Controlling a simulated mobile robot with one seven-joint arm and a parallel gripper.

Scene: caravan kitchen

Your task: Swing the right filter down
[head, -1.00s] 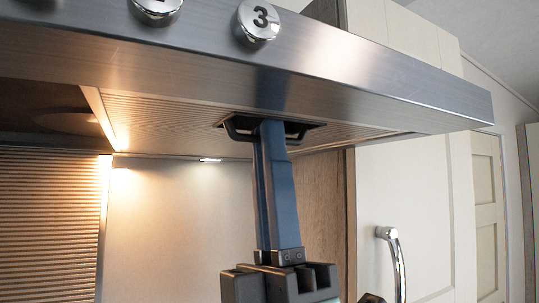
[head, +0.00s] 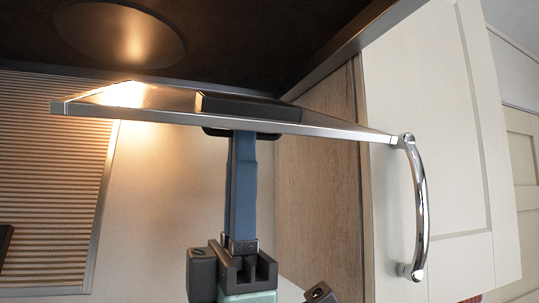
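The right filter (head: 330,130), a flat panel with a metal rim, shows nearly edge-on across the middle of the head view. It hangs clear below the dark hood opening, with some of its upper face showing at the left. A black handle recess (head: 250,107) stands up from its upper side. The black handle (head: 213,131) shows just under the near rim. My gripper (head: 243,138) is below the panel, its blue fingers pointing up and overlapping in this view. It appears shut on the handle; the fingertips are partly hidden at the panel.
The dark hood interior (head: 230,40) has a round fitting (head: 120,32). A ribbed panel (head: 50,180) is at the left. A cream cabinet door (head: 440,130) with a curved chrome handle (head: 421,205) stands close at the right, overlapping the filter's right end in view.

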